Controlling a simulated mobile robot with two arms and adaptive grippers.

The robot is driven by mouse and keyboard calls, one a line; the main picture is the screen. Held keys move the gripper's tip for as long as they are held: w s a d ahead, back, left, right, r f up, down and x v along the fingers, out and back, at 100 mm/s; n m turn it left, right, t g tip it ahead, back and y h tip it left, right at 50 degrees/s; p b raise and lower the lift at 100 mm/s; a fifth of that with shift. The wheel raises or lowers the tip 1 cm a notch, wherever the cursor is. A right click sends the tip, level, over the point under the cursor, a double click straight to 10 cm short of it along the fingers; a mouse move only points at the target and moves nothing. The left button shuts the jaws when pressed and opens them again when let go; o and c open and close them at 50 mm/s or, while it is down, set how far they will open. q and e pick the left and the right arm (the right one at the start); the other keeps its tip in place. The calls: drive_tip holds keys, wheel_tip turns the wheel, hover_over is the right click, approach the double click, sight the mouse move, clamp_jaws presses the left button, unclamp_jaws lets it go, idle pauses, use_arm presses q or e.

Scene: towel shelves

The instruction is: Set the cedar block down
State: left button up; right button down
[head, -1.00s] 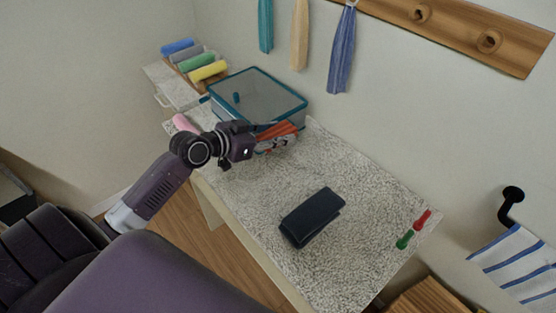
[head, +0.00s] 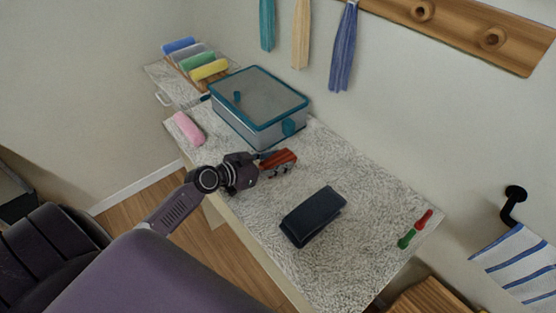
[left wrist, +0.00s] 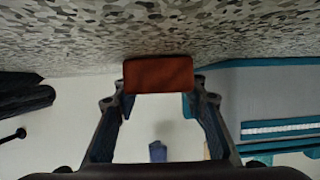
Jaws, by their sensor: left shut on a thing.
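The cedar block (head: 276,160) is a small reddish-brown block. My left gripper (head: 272,168) is shut on it, over the speckled counter (head: 240,212), in front of the teal-rimmed box. In the left wrist view the block (left wrist: 158,74) sits between the fingertips of the left gripper (left wrist: 158,92), with the speckled surface close beyond it. I cannot tell whether the block touches the counter. My right gripper is not in view.
A teal-rimmed clear-lidded box (head: 258,104) stands behind the gripper. A pink roll (head: 188,128) lies to the left, a dark folded case (head: 313,216) to the right. Red and green pieces (head: 414,229) lie at the right edge. Counter around the case is clear.

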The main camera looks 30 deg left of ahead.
use_arm(q)
drive_tip(key=shift+f+b, duration=0.2)
drive_tip(key=shift+b, duration=0.1)
drive_tip(key=o, duration=1.2)
drive_tip(key=shift+r, duration=0.2)
